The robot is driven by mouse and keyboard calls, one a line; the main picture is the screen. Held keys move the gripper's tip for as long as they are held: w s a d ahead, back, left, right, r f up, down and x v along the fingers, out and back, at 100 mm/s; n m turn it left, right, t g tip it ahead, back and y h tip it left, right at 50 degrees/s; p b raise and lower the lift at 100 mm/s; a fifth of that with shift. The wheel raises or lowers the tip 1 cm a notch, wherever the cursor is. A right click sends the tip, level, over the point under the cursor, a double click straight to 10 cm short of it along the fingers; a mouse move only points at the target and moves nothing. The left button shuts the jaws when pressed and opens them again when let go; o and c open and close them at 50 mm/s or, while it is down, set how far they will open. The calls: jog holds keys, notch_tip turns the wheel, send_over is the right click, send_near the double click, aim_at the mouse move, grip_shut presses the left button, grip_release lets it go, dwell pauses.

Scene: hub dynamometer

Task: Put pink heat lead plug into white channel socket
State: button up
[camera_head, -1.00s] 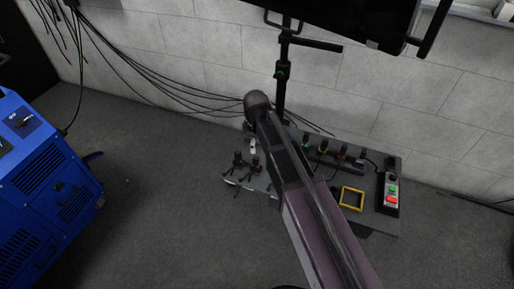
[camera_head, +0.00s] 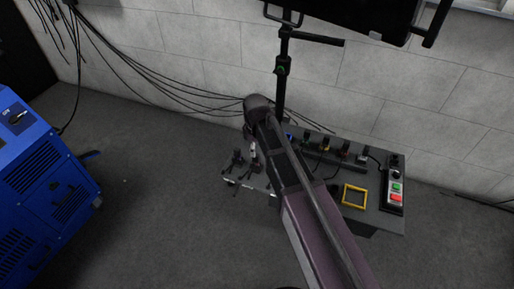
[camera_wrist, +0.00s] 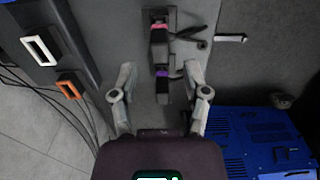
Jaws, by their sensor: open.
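In the wrist view, the plug with a pink band (camera_wrist: 160,34) stands in a dark holder at the top centre, beyond my fingertips. A second dark plug with a purple band (camera_wrist: 162,84) is nearer and shows between my fingers. My gripper (camera_wrist: 161,70) is open, one finger on each side of the purple-banded plug in the picture; contact cannot be told. The white-rimmed socket (camera_wrist: 41,50) is on the dark block at the upper left, empty. In the head view my arm hides most of the gripper and the plug area, and I cannot tell the pink band there.
An orange-rimmed socket (camera_wrist: 70,86) sits beside the white one. The grey bench (camera_head: 372,217) carries a yellow frame (camera_head: 354,196) and a control box with green and red buttons (camera_head: 395,188). A blue machine (camera_head: 40,165) stands left. Black cables run along the wall.

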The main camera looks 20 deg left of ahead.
aim_at(256, 157)
jog(key=shift+f+b, duration=2.35)
jog(key=shift+f, duration=0.3)
grip_shut()
jog(key=shift+r+p, duration=3.55)
